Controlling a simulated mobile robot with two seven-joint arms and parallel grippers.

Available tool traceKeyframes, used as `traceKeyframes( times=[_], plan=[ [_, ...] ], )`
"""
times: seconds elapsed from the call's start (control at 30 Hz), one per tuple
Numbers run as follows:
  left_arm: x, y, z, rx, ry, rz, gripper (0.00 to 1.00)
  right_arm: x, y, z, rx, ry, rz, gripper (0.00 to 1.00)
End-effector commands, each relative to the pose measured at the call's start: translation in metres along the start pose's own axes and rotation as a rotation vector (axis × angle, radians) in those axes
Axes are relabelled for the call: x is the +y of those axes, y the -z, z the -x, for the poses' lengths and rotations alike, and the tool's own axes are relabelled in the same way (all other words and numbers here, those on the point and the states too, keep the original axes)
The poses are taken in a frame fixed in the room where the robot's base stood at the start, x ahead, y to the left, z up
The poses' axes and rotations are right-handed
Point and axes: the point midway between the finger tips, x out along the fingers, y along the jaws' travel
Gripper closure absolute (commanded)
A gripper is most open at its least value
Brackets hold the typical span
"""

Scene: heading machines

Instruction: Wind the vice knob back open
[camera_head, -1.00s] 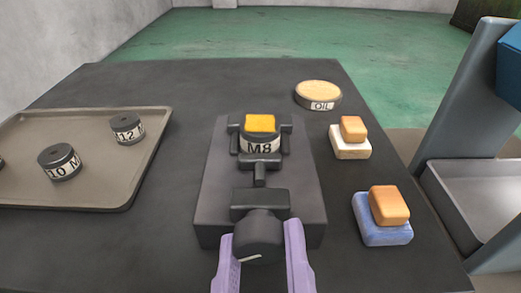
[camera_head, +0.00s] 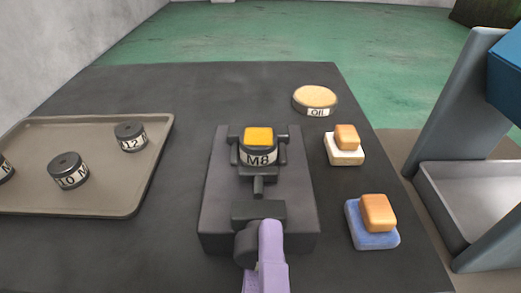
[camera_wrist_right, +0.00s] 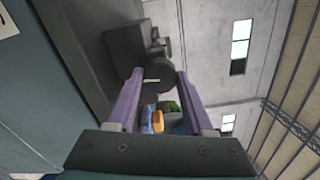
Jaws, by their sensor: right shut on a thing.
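The dark grey vice (camera_head: 215,215) stands mid-table. A round M8 piece (camera_head: 258,157) with an orange-yellow top sits at its far end, and a screw rod runs towards me. I cannot tell how tightly the vice's jaw meets the piece. The black vice knob (camera_head: 245,243) is at the near end. My right gripper (camera_head: 256,242) is shut on it, one purple finger covering its right side. In the right wrist view the knob (camera_wrist_right: 158,71), with a pale mark, sits between both fingertips. My left gripper is out of view.
A tray (camera_head: 125,205) with several labelled round pieces lies at left. An OIL tin (camera_head: 315,101), a white block with an orange top (camera_head: 345,145) and a blue block with an orange top (camera_head: 374,232) stand at right. A grey machine frame (camera_head: 447,120) is beyond them.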

Motion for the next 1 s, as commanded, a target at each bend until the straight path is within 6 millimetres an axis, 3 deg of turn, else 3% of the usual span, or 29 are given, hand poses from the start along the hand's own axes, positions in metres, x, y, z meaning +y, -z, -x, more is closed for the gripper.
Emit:
traceKeyframes(
  times=[0.33,0.87,0.9,1.0],
  plan=[
    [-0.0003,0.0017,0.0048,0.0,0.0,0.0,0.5,-0.0002,-0.0002,-0.0002,-0.001,-0.001,0.131,1.0],
    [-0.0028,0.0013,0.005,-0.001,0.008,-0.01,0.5,0.0005,0.0,-0.0002,-0.001,-0.002,0.15,1.0],
    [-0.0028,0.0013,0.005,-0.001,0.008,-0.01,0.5,0.0005,0.0001,-0.0002,-0.001,-0.002,0.15,0.44],
    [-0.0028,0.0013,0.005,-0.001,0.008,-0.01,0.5,0.0003,0.0001,-0.0001,-0.001,-0.001,0.149,0.33]
  ],
)
